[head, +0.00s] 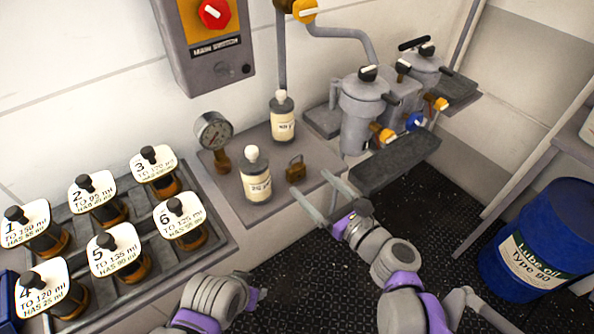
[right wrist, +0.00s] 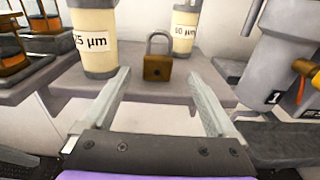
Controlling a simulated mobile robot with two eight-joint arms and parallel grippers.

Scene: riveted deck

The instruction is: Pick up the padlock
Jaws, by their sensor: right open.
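The padlock (head: 296,171) is small and brass-coloured with a grey shackle. It stands upright on the grey shelf (head: 232,200), between two labelled bottles. In the right wrist view the padlock (right wrist: 157,68) is straight ahead, shackle up, centred between the fingers and beyond their tips. My right gripper (head: 311,184) is open and empty at the shelf's front edge, fingers pointing at the padlock. Its fingers also show in the right wrist view (right wrist: 158,76). My left arm shows at the bottom of the head view; the state of its gripper (head: 256,295) is unclear.
A cream bottle (head: 256,182) stands left of the padlock, another bottle (head: 282,122) behind it. A pressure gauge (head: 214,131) is farther left. A rack (head: 215,238) of numbered jars is at left; grey canisters (head: 361,110) are at right. A blue drum (head: 540,235) stands far right.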

